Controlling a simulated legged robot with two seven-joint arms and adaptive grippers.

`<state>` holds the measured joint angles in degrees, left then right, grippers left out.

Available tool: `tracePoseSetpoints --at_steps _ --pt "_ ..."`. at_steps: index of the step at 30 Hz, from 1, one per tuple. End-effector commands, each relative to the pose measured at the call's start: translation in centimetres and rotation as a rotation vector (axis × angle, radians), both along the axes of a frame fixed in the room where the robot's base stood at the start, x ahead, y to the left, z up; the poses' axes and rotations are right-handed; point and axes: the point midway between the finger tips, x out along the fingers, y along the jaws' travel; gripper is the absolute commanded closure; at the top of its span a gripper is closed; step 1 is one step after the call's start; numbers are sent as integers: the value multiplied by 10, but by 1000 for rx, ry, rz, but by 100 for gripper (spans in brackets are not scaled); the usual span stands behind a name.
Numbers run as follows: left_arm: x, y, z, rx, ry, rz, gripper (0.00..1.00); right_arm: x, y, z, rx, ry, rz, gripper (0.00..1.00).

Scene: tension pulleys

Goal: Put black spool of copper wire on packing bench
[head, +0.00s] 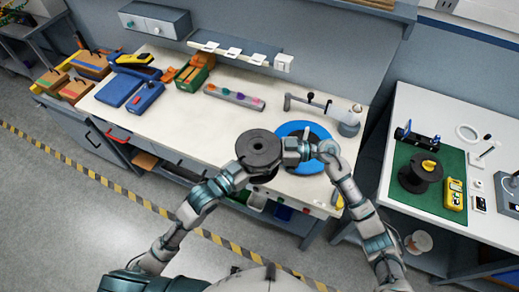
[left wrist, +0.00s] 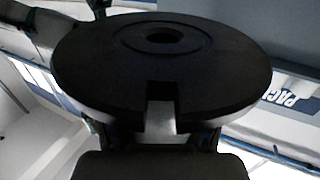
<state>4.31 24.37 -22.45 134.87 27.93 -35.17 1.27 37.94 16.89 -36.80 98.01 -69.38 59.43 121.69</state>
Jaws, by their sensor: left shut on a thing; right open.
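A black spool (head: 259,148) is held up in front of the long white-topped bench (head: 190,115). My left gripper (head: 242,170) is shut on it from the lower left. In the left wrist view the spool's black flange (left wrist: 165,70) fills the upper middle, with its centre hole showing; no copper wire shows. My right gripper (head: 290,150) is open just right of the spool; whether it touches cannot be told. A blue sign with the letters "PAC" (left wrist: 283,95) shows in the left wrist view. Which bench it belongs to cannot be told.
A blue disc (head: 303,134) lies on the long bench behind my right gripper. Blue cases (head: 120,88) and a grey strip (head: 234,97) lie farther left. The right bench (head: 445,105) holds a green mat (head: 407,155) with another dark spool (head: 420,178) and a yellow meter (head: 455,193).

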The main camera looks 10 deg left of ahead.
Motion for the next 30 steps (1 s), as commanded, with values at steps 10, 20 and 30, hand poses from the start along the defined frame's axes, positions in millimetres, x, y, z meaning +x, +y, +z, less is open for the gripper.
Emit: tracePoseSetpoints --at_steps 10,20,30 --pt "0 0 2 -3 -5 -1 98 0 0 0 0 0 -1 62" --pt "-1 -1 2 -3 -2 -4 0 2 0 2 3 -2 -5 99" --pt "-3 3 0 0 0 0 0 0 0 2 3 -2 -1 99"
